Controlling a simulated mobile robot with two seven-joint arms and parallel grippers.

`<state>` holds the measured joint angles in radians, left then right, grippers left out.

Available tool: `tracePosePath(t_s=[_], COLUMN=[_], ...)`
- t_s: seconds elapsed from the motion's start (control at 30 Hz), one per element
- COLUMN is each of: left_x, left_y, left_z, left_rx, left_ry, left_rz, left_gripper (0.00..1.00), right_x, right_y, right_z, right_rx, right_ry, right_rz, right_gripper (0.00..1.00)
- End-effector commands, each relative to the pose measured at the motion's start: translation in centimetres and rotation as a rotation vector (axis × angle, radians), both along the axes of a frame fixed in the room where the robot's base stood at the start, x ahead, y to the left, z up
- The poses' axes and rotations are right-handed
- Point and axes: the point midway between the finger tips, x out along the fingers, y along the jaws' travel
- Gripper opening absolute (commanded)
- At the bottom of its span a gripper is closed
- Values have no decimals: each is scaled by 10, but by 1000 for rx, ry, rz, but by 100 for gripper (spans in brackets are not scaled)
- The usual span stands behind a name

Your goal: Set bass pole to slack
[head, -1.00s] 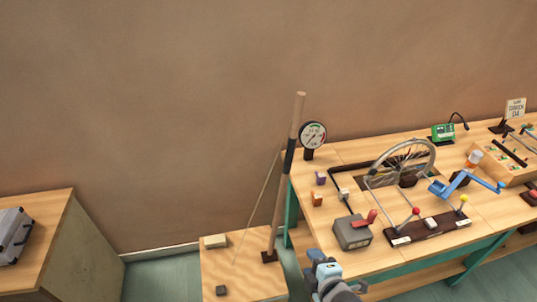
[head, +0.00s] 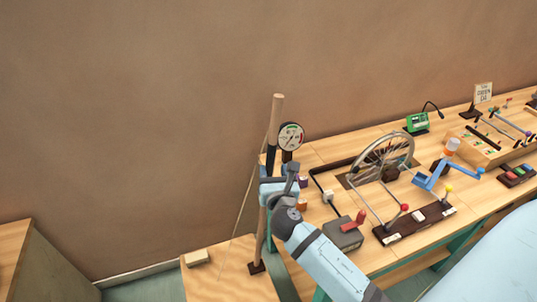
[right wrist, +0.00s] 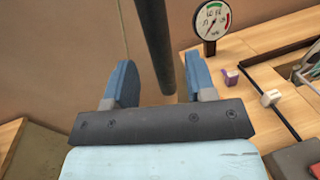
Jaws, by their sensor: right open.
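The bass pole (head: 276,112) is a wooden stick with a black grip sleeve. It rises from a dark foot on a low wooden box (head: 200,285), leaning slightly right, with a thin string running down on its left. My right gripper (head: 279,182) is at the pole just below the upper sleeve, covering part of it. In the right wrist view, the dark sleeve (right wrist: 156,40) comes down between the two open blue fingers, with a gap on each side. Whether it lies fully within the jaws is unclear. The round gauge (head: 291,136) stands behind. My left gripper is not in view.
The workbench (head: 330,150) is close on the right, with a spoked wheel (head: 385,155), a grey box with a red lever (head: 345,232) and a blue crank (head: 432,178). A small pale block (head: 197,257) lies on the low box. Open wall is behind.

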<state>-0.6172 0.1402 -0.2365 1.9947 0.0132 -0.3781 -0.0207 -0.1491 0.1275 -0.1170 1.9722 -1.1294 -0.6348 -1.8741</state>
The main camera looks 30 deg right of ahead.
Motion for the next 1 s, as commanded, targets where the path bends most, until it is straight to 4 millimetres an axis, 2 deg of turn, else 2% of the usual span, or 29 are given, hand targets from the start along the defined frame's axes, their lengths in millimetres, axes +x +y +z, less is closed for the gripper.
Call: tracePosePath(t_s=[0.1, 0.3, 0.5, 0.77, 0.9, 1.0], left_x=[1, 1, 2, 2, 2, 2], left_y=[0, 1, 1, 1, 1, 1], left_z=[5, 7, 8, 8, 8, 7], left_rx=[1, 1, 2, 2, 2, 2], left_ry=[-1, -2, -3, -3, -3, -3], left_rz=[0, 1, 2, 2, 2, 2], left_gripper=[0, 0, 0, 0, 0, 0], right_x=[24, 50, 61, 61, 61, 61], right_y=[-11, -23, -28, -28, -28, -28], right_z=[2, 0, 0, 0, 0, 0], right_rx=[0, 2, 2, 2, 2, 2], right_ry=[-1, 0, 0, 0, 0, 0], right_rz=[0, 1, 0, 1, 1, 1], right_gripper=[51, 51, 51, 51, 18, 0])
